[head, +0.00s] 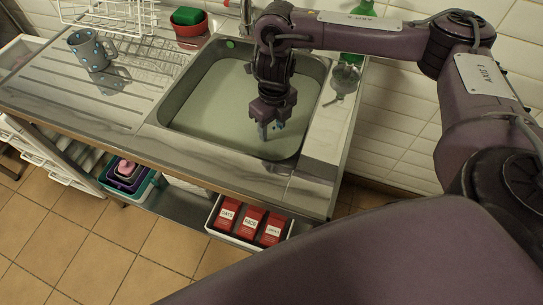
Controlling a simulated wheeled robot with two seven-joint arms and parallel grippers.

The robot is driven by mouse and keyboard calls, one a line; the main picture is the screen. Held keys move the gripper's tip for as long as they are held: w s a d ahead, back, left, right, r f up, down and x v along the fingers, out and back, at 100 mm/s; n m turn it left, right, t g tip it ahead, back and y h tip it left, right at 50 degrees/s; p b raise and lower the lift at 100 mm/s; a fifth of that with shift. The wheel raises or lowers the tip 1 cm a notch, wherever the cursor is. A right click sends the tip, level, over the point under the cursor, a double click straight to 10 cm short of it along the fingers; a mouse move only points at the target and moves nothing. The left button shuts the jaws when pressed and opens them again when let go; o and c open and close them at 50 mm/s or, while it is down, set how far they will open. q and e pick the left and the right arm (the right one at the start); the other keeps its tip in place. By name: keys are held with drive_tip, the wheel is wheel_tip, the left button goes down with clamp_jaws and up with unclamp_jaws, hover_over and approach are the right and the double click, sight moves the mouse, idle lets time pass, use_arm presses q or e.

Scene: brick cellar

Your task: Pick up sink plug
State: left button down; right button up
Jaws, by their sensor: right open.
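My right gripper (271,130) points down inside the sink basin (205,108), towards its right front part. Its fingers look apart, with small blue parts at the tips. I cannot make out a sink plug for certain. A small green round piece (229,43) sits at the back left rim of the basin, well away from the gripper, and I cannot tell whether it is the plug. The basin floor looks pale green and flat, and the gripper hides part of it. My left gripper is not in view.
A spotted mug (88,51) stands on the ribbed drainer at left, near a white wire rack (112,14). Red and green tubs (189,24) are behind. A metal strainer (345,79) lies on the right ledge. Red packets (250,220) stand below.

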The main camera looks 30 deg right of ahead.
sight(272, 146)
drive_tip(key=shift+f+b, duration=0.35)
drive_tip(key=shift+f, duration=0.6)
drive_tip(key=f, duration=0.2)
drive_tip(key=f+b, duration=0.1)
drive_tip(key=f, duration=0.1)
drive_tip(key=f+b, duration=0.1)
drive_tip(key=f, duration=0.1)
drive_tip(key=shift+s+a+f, duration=0.25)
drive_tip(key=shift+s+f, duration=0.05)
drive_tip(key=shift+f, duration=0.1)
clamp_jaws()
drive_tip(key=shift+r, duration=0.2)
